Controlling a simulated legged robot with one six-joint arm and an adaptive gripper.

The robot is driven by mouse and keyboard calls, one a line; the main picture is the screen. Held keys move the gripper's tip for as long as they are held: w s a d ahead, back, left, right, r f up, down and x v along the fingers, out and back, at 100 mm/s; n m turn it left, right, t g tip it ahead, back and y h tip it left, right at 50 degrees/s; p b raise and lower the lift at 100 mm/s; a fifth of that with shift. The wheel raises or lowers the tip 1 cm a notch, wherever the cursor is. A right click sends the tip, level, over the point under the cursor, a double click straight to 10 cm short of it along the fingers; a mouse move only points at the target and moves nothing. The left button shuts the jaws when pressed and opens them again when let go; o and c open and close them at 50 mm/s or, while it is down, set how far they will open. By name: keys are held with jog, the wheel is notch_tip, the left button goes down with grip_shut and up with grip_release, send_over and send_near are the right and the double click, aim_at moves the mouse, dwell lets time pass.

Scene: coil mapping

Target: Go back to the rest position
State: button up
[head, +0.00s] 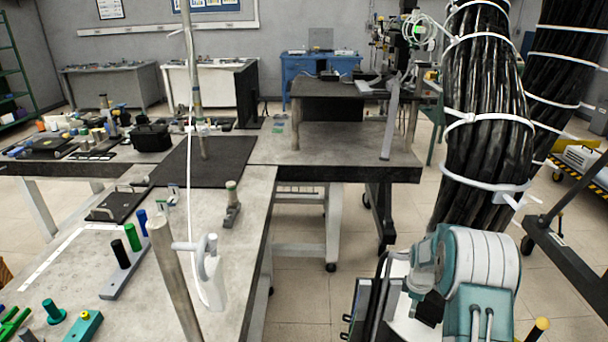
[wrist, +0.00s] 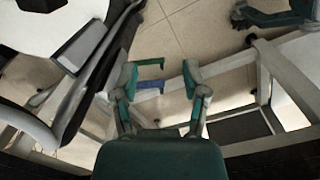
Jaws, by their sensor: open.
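My gripper (wrist: 160,82) shows in the wrist view with its two teal and grey fingers spread apart. I see nothing held between them. A green piece and a blue piece show in the gap, and I cannot tell how far beyond the fingertips they are. In the head view, a teal and white part of my arm is at the lower right, and my fingertips cannot be made out. A thick black cable bundle (head: 487,120) tied with white straps rises behind and above that arm part. A second bundle (head: 565,75) stands to its right.
A long grey workbench (head: 228,270) on the left holds a dark mat (head: 225,170), upright metal rods (head: 172,275) and several coloured pegs. A grey table (head: 345,150) stands behind it. Tiled floor (head: 315,300) is open between the bench and my arm. A dark-framed cart (head: 570,255) is at right.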

jog(key=s+a+r+m+t, duration=0.1)
jog(key=s+a+r+m, duration=0.2)
jog(key=r, duration=0.5)
jog(key=s+a+r+m+t, duration=0.1)
jog(key=s+a+r, duration=0.25)
jog(key=r, duration=0.55)
jog(key=s+a+r+m+t, duration=0.1)
jog(key=s+a+r+m, duration=0.2)
jog(key=r, duration=0.5)
jog(key=s+a+r+m+t, duration=0.1)
jog(key=s+a+r+m, duration=0.1)
jog(key=s, duration=0.5)
jog(key=s+a+r+m+t, duration=0.1)
jog(key=s+a+r, duration=0.1)
jog(key=s, duration=0.6)
jog(key=s+a+r+m, duration=0.2)
jog(key=s+r, duration=0.1)
jog(key=s, duration=0.4)
jog(key=shift+s+a+r+m+t+y, duration=0.15)
jog(key=shift+s+m+t+y, duration=0.15)
jog(key=shift+s+t, duration=0.1)
